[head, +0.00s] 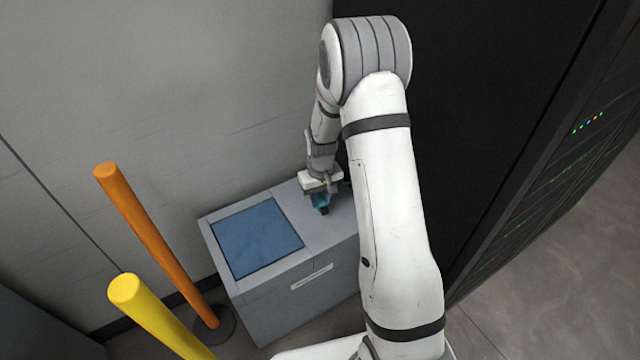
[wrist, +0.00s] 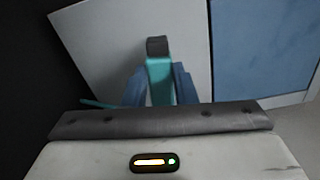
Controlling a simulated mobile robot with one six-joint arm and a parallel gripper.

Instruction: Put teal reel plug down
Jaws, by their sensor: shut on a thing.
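The teal reel plug (wrist: 159,82) is a small teal body with a dark grey tip. In the wrist view it sits between the two blue fingers of my gripper (wrist: 160,88), which is shut on it. A thin teal strand (wrist: 98,104) shows at the left of the fingers. In the head view my gripper (head: 321,202) points down over the right part of the grey cabinet top. The plug is mostly hidden there by the gripper. I cannot tell whether its tip touches the top.
The grey cabinet (head: 290,300) has a blue mat (head: 256,237) on the left of its top; the mat is bare. An orange post (head: 155,245) and a yellow post (head: 155,315) stand to the left. A dark rack (head: 560,150) stands at the right, with a wall behind.

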